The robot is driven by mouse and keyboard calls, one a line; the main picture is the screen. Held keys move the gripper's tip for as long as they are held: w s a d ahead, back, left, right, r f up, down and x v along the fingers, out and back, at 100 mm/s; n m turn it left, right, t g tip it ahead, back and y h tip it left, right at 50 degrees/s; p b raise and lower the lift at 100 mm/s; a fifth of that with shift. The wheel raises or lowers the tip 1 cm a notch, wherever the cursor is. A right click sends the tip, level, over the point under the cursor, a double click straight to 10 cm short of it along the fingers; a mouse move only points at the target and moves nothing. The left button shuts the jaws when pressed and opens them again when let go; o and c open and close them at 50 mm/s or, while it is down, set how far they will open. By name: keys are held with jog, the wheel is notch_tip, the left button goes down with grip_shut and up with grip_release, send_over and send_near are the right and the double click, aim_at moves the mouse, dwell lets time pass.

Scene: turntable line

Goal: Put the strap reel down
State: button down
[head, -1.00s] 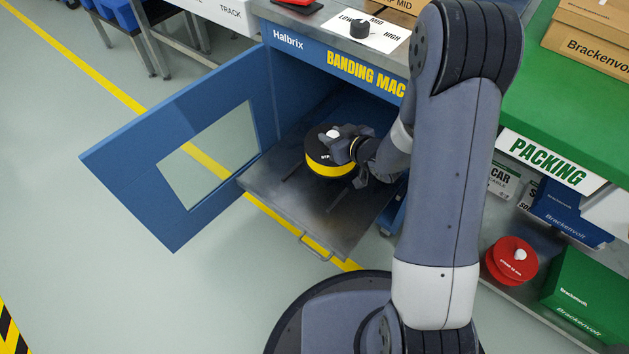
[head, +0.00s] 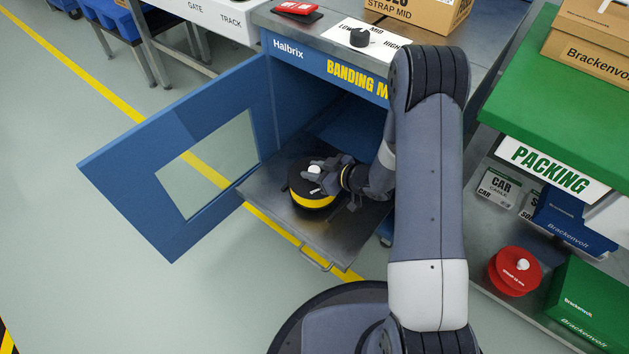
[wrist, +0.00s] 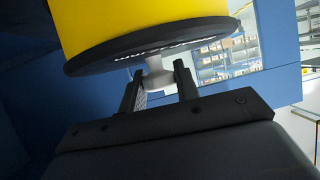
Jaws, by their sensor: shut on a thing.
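The strap reel (head: 313,200) is black with a yellow band and a white knob on top. It is over the steel pull-out tray (head: 312,234) of the blue banding machine. I cannot tell whether it touches the tray. My gripper (head: 316,170) comes from the right and is shut on the white knob. In the wrist view the knob (wrist: 156,75) sits between the two black fingers (wrist: 160,88), with the reel's black flange and yellow body (wrist: 130,25) beyond.
The machine's blue windowed door (head: 130,180) hangs open on the left. A dial (head: 360,37) stands on its top. At right are the green packing bench (head: 560,120) and, on its lower shelf, a red reel (head: 514,272). The tray's front is bare.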

jog(key=shift+f+b, duration=0.7)
jog(key=shift+f, duration=0.95)
jog(key=shift+f, duration=0.15)
jog(key=c, duration=1.1)
grip_release()
jog(key=shift+o, duration=0.2)
jog(key=shift+s+d+r, duration=0.1)
jog(key=shift+d+r, duration=0.05)
jog(key=shift+r, duration=0.1)
jog(key=p+v, duration=0.4)
jog(key=v, duration=0.7)
jog(key=shift+d, duration=0.3)
jog(key=shift+s, duration=0.15)
